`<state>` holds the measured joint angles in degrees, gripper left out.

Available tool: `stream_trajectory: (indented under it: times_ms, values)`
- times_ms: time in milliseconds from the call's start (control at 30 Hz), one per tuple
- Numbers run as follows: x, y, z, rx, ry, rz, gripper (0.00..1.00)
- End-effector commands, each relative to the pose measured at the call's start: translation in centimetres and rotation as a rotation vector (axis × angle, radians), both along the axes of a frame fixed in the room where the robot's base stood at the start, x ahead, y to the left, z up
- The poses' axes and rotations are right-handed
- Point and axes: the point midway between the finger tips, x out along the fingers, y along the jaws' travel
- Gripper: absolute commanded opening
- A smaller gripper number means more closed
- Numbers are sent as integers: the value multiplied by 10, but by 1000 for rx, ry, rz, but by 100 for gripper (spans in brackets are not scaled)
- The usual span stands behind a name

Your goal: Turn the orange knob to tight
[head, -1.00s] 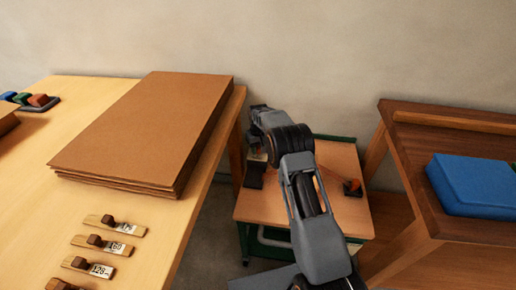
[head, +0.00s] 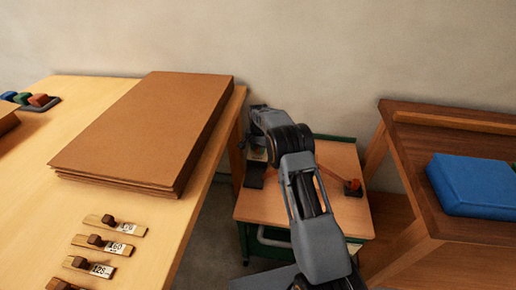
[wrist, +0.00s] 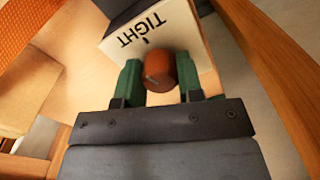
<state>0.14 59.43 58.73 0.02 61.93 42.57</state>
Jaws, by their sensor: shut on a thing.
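The orange knob (wrist: 161,72) sits in the middle of the wrist view, in front of a white plate (wrist: 180,30) that reads TIGHT upside down. A short black tick stands by the word. A small pale mark shows on the knob's near face; it is not clear that it lines up with the tick. My gripper (wrist: 159,80) is shut on the knob, with one green finger on each side. In the head view my arm hides the knob and the gripper's fingers.
My arm reaches over a low wooden-topped cart (head: 335,215). A workbench (head: 165,210) with stacked brown sheets (head: 145,130) is on the left. A dark wooden table (head: 420,190) with a blue block (head: 475,185) is on the right.

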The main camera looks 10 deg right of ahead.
Motion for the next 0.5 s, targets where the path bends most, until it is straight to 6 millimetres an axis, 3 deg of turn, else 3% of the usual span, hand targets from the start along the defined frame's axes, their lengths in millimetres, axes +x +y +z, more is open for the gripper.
stream_trajectory:
  times_ms: [500]
  values:
    - [3,0,3,0,-13,-248,11]
